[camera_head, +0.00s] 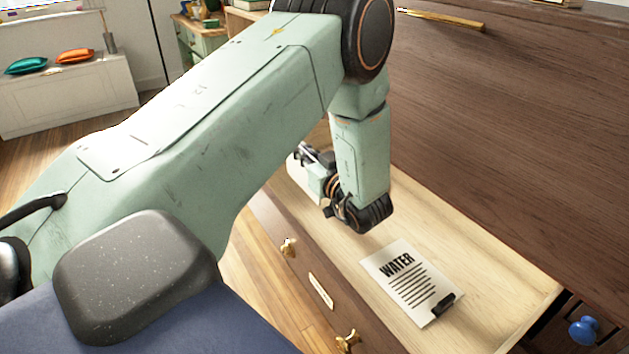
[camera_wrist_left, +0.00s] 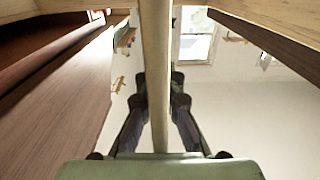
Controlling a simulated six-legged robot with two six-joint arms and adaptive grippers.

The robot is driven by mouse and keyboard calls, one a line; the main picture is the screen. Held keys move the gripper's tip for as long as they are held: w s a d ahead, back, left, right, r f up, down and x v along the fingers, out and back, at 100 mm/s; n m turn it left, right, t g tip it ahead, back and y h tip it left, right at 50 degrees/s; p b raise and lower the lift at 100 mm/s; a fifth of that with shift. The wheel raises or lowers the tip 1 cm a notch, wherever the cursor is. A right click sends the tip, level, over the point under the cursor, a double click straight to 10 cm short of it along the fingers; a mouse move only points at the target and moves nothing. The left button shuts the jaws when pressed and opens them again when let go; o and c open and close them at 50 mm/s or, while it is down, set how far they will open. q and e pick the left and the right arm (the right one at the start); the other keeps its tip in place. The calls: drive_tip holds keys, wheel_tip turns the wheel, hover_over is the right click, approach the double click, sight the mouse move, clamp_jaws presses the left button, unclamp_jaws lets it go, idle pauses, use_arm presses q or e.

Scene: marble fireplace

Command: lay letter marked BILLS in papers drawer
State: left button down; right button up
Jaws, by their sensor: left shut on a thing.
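My left gripper (camera_head: 310,155) is low over the far left part of an open pale wooden drawer (camera_head: 515,285), partly hidden by my wrist. In the left wrist view its two dark fingers (camera_wrist_left: 159,90) are shut on a thin pale sheet-like thing (camera_wrist_left: 154,30), seen nearly edge-on. It looks like a letter; no marking on it can be read. A white sheet marked WATER (camera_head: 410,285) with a black clip lies flat in the drawer, right of the gripper. My right gripper is not in view.
The drawer front has brass knobs (camera_head: 347,340) and a small label plate (camera_head: 320,290). The drawer floor around the WATER sheet is clear.

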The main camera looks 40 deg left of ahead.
sight(303, 167)
use_arm(q)
drive_tip(key=shift+f, duration=0.55)
wheel_tip(303, 167, down, 3)
drive_tip(key=shift+f+b, duration=0.1)
drive_tip(key=shift+b, duration=0.8)
drive_tip(key=shift+s, duration=0.1)
drive_tip(key=c, duration=1.5)
unclamp_jaws()
drive_tip(key=shift+f, duration=0.1)
